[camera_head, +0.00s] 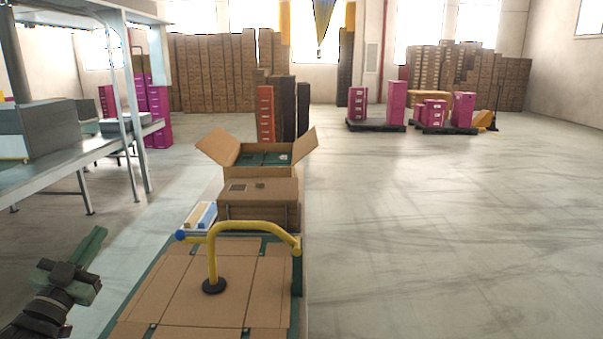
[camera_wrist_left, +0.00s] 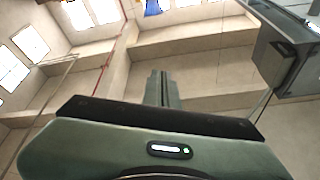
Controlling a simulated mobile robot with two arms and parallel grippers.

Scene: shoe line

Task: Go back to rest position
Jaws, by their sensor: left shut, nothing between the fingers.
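My left gripper (camera_head: 92,247) comes in at the lower left of the head view. It is shut and empty, and it is raised in free air to the left of the cardboard-covered surface. In the left wrist view its closed fingers (camera_wrist_left: 162,88) stand upright in the middle, with wall and windows behind them. My right gripper is not in view.
A flat cardboard-topped surface (camera_head: 170,295) with a yellow tube handle (camera_head: 212,262) lies ahead. Behind it are a closed box (camera_head: 258,203) and an open box (camera_head: 228,150). A metal workbench (camera_head: 90,150) stands left. The floor (camera_head: 450,230) at right is clear.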

